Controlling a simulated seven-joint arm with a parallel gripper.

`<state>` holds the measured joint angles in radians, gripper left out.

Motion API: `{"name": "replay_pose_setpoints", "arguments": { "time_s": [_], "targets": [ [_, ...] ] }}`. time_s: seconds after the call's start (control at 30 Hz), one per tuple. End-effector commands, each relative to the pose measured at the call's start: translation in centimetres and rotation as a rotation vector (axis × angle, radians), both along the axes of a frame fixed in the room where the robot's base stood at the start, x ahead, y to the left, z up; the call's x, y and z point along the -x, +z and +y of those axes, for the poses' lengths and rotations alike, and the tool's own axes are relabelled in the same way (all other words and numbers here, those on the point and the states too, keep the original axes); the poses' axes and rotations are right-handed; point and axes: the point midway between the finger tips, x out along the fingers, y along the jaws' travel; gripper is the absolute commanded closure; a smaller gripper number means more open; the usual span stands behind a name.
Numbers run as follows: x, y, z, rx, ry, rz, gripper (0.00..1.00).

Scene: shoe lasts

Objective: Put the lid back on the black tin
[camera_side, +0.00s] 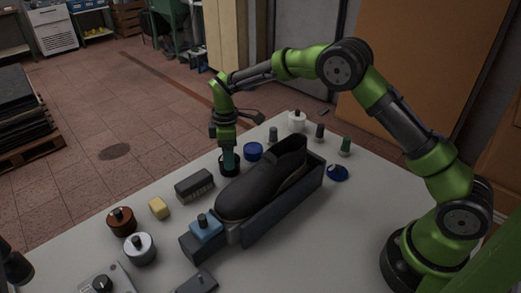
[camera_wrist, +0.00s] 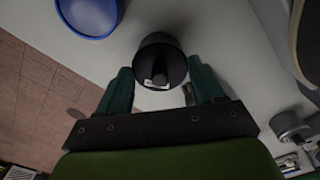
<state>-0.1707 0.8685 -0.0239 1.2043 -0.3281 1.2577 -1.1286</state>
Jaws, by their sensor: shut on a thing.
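In the side view, the black tin (camera_side: 229,168) stands on the table behind the shoe, directly under my gripper (camera_side: 228,158). In the wrist view, my gripper (camera_wrist: 162,85) has its two teal fingers on either side of a dark round piece (camera_wrist: 160,55) with a black knob-like part and a small pale patch. The gripper is shut on this dark piece, which appears to be the black lid. The lid and tin look very close together. I cannot tell whether the lid is seated on the rim, as the fingers and dark colours hide the join.
A blue tin (camera_side: 253,151) stands close right of the black tin. A brush (camera_side: 195,185) lies in front, left of the black shoe (camera_side: 265,180) on its stand. Brown (camera_side: 121,222) and silver (camera_side: 140,248) tins stand front left.

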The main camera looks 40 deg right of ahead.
Motion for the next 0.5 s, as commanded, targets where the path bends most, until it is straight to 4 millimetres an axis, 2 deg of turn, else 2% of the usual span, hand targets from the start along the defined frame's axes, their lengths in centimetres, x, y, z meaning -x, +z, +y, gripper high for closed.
{"name": "replay_pose_setpoints", "arguments": {
  "time_s": [0.43,0.47,0.5],
  "targets": [
    [-0.01,-0.01,0.02,0.0,0.0,0.0,0.62],
    [-0.01,-0.01,0.02,0.0,0.0,0.0,0.28],
    [-0.01,-0.01,0.02,0.0,0.0,0.0,0.22]
  ]
}}
